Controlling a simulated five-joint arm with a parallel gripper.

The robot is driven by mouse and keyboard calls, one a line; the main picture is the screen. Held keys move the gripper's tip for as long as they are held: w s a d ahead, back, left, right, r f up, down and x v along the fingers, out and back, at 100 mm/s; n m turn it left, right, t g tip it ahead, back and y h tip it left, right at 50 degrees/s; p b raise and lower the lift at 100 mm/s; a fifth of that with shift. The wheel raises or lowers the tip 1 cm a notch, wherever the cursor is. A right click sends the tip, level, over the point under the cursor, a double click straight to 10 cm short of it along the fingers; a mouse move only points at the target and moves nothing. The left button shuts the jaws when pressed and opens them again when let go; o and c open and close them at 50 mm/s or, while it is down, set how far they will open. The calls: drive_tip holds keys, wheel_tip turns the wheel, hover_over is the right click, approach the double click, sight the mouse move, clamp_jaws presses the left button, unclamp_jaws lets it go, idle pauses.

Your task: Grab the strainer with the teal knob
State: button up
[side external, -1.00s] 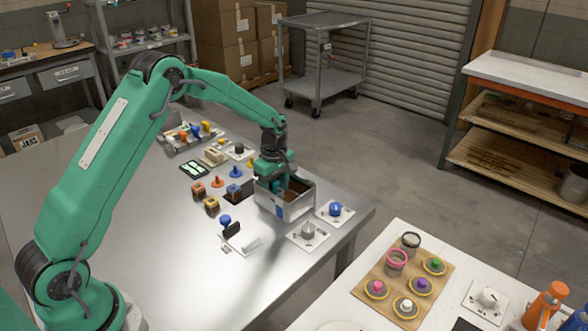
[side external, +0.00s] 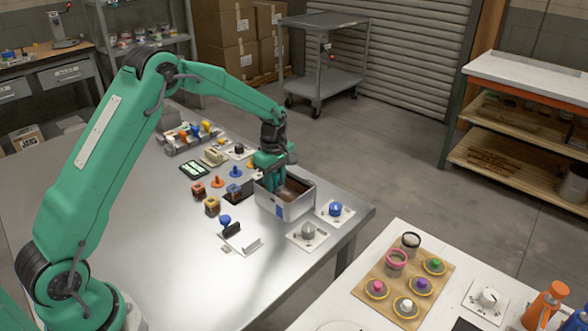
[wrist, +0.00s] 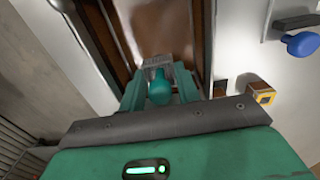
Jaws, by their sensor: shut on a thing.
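The teal knob (wrist: 160,92) of the strainer sits between the two fingers of my gripper (wrist: 159,80) in the wrist view. My gripper is shut on it. A small pale grey piece (wrist: 154,63) shows just beyond the knob; most of the strainer's body is hidden. In the side view my gripper (side external: 269,176) is at the back left rim of a grey metal bin (side external: 290,208) with a brown inside. The knob cannot be made out there, and I cannot tell whether the strainer touches the bin.
A blue knob on a plate (side external: 335,210) and a grey knob on a plate (side external: 307,232) stand right and front of the bin. Small blocks (side external: 212,204) and a blue-handled piece (side external: 225,222) lie to its left. The table's near left is clear.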

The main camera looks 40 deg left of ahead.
drive_tip(key=shift+r, duration=0.85)
drive_tip(key=s+d+r, duration=0.4)
drive_tip(key=d+r, duration=0.3)
drive_tip(key=d, duration=0.3)
drive_tip(key=shift+s+d, duration=0.35)
drive_tip(key=shift+s, duration=0.05)
